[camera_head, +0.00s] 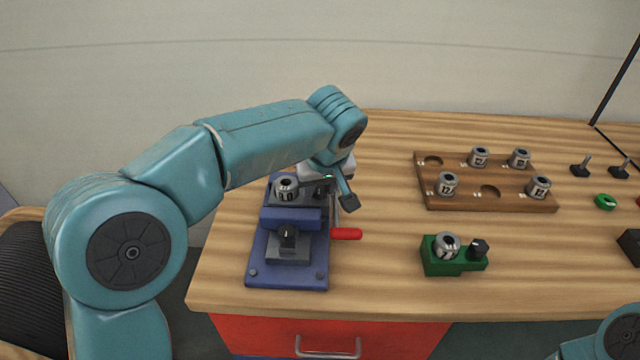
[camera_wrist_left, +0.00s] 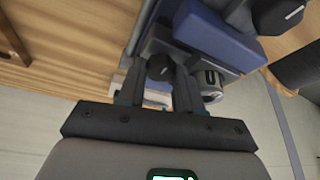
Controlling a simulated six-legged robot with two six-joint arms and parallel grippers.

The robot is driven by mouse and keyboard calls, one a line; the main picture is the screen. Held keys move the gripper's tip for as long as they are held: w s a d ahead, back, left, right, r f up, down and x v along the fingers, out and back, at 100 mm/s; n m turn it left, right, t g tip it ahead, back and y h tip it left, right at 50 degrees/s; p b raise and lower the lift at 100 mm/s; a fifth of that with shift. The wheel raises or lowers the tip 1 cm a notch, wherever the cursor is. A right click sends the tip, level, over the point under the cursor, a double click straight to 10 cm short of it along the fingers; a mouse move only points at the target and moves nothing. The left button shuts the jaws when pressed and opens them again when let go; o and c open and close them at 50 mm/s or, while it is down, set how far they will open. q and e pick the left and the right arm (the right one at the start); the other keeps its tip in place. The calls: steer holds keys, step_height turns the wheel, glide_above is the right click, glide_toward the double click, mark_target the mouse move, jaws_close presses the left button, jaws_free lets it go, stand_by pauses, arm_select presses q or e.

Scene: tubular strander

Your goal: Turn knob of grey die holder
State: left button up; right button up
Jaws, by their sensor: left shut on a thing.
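The grey die holder (camera_wrist_left: 168,42) shows in the left wrist view, with a metal die (camera_wrist_left: 211,86) at its side and a round black knob (camera_wrist_left: 160,67). My left gripper (camera_head: 334,190) is over the right back of that fixture. In the wrist view its two dark fingers (camera_wrist_left: 158,88) stand on either side of the black knob, shut on it. My right gripper is out of view.
A green die holder (camera_head: 440,268) stands to the right. A wooden die rack (camera_head: 460,200) lies behind it. The table between fixture and rack is clear.

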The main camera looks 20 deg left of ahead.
arm_select(q)
steer(key=shift+r, duration=0.15)
steer(key=o, duration=1)
steer(key=shift+o, duration=0.2)
steer(key=shift+d, duration=0.1)
steer(key=shift+s+f, duration=0.1)
steer(key=shift+f, duration=0.1)
steer(key=shift+r, duration=0.1)
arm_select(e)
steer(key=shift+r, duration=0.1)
